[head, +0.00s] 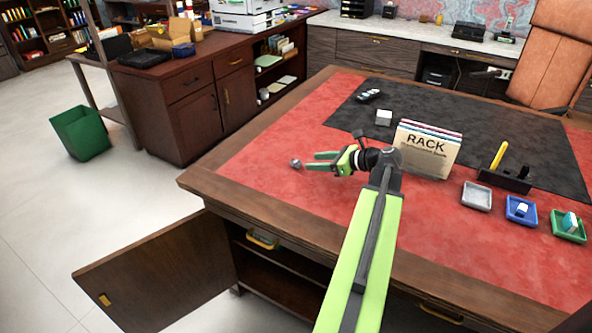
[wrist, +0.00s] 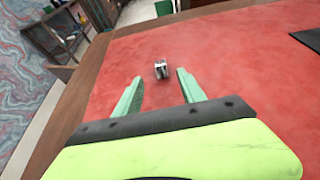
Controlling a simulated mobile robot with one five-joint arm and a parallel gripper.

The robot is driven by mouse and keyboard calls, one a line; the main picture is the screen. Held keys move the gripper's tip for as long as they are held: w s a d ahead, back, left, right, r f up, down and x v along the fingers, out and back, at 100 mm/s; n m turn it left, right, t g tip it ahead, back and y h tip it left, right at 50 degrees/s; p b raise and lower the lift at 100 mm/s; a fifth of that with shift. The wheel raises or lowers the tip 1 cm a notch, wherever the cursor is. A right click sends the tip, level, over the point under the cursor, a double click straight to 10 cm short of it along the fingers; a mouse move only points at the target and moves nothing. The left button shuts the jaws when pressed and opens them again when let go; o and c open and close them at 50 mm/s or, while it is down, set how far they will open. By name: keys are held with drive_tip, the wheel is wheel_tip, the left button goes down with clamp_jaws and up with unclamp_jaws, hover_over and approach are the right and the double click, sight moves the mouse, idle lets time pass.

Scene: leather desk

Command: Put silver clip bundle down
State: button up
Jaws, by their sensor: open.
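The silver clip bundle (head: 296,163) is a small grey metallic object on the red leather desk top, near the desk's left part. In the wrist view the clip bundle (wrist: 161,68) lies on the red surface just beyond the fingertips, between their lines. My gripper (head: 312,161) has green fingers spread apart and points left at the bundle. In the wrist view my gripper (wrist: 158,75) is open with nothing between the fingers. The bundle appears apart from both fingers.
A rack of folders (head: 427,150) stands right of my gripper. Grey (head: 477,196), blue (head: 521,210) and green (head: 568,226) trays sit at the right. A cabinet door (head: 160,268) hangs open below. Red leather around the bundle is clear.

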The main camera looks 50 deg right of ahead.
sight(299, 162)
drive_tip(key=shift+x, duration=1)
drive_tip(key=b+x, duration=0.2)
drive_tip(key=x, duration=0.3)
drive_tip(key=shift+w+f, duration=0.1)
clamp_jaws()
